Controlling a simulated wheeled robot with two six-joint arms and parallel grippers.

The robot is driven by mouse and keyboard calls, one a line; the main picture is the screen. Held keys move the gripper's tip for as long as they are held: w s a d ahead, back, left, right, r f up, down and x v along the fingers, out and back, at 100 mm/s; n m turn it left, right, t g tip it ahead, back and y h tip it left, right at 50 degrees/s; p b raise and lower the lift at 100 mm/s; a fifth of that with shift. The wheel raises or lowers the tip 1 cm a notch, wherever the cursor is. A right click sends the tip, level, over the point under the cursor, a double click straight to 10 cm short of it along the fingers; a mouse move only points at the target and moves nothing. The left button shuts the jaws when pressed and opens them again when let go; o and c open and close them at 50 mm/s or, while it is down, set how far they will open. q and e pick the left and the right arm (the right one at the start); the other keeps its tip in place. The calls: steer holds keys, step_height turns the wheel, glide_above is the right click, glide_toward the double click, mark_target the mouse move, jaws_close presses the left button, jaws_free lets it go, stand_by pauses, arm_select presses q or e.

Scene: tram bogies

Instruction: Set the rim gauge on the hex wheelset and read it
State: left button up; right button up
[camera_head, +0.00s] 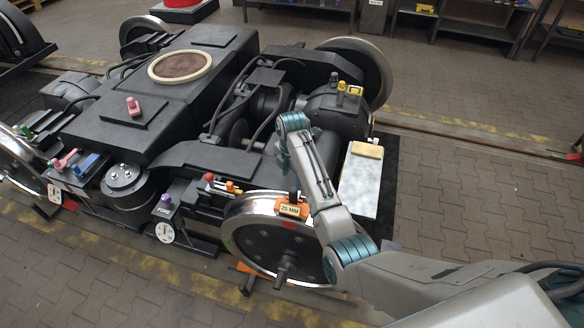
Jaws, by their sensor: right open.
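An orange block labelled "25 MM" (291,208), which looks like the rim gauge, sits at the top of the rim of the near wheel (252,238). A black upright part stands on it. This wheel has a bright steel rim, a dark face and a stub axle end; I cannot tell whether its end is hex. My right arm passes over the wheel's right side. My right gripper (284,155) is at the wrist above and behind the gauge, apart from it, with its fingers mostly hidden by my arm. My left gripper is not in view.
The black bogie frame (150,117) fills the left and middle, with several coloured knobs. A white dial (165,232) hangs beside the near wheel. A pale plate (361,183) with a tan block (367,150) lies right of the bogie. Paved floor (470,200) is clear further right.

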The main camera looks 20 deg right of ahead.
steer(key=shift+r, duration=2.1)
